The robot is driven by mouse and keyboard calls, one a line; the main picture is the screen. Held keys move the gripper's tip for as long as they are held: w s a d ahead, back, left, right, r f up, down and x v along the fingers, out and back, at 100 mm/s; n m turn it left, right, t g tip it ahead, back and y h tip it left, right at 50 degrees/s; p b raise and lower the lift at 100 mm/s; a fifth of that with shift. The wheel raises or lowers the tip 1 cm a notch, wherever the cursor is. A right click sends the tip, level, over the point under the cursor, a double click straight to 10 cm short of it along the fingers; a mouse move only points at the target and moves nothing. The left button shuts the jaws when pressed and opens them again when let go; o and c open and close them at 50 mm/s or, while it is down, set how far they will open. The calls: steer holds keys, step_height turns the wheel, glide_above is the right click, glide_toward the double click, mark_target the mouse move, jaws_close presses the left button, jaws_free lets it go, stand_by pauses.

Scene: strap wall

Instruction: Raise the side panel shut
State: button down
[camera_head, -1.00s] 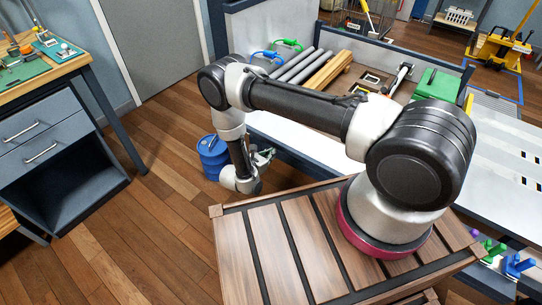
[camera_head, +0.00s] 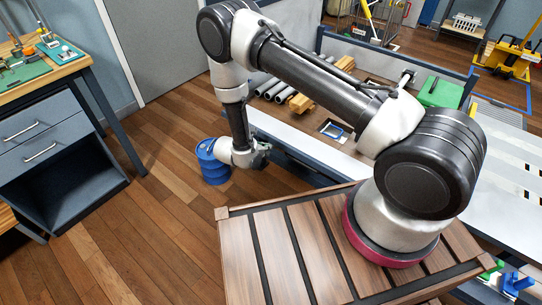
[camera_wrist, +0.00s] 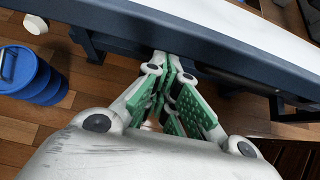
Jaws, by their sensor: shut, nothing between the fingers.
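The side panel is a long white sheet with a dark blue frame (camera_wrist: 215,43). In the head view its white face (camera_head: 300,140) lies turned up along the near side of the load bed, so it appears lowered. My gripper (camera_head: 264,150) is low beside the panel's outer edge. In the wrist view my gripper (camera_wrist: 170,64) has its green-padded fingers drawn together, with nothing between them. The fingertips are at or just under the dark blue edge. I cannot tell whether they touch it.
A blue drum (camera_head: 213,162) stands on the floor left of my gripper. A workbench (camera_head: 50,120) stands at the left. The wooden floor between is clear.

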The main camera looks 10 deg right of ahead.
mark_target(273, 137)
steer(key=w+d+r+g+y, duration=0.1)
steer(key=r, duration=0.2)
steer(key=w+d+r+g+y, duration=0.1)
steer(key=r, duration=0.1)
steer(key=d+r+g+y, duration=0.1)
steer(key=r+y, duration=0.1)
steer(key=r, duration=0.1)
steer(key=shift+w+d+r, duration=0.2)
steer(key=shift+w+r, duration=0.1)
steer(key=shift+w, duration=0.1)
steer(key=w+d+r, duration=0.6)
steer(key=w+d, duration=0.1)
steer(key=d, duration=0.2)
steer(key=shift+d+r, duration=0.15)
steer(key=shift+d, duration=0.3)
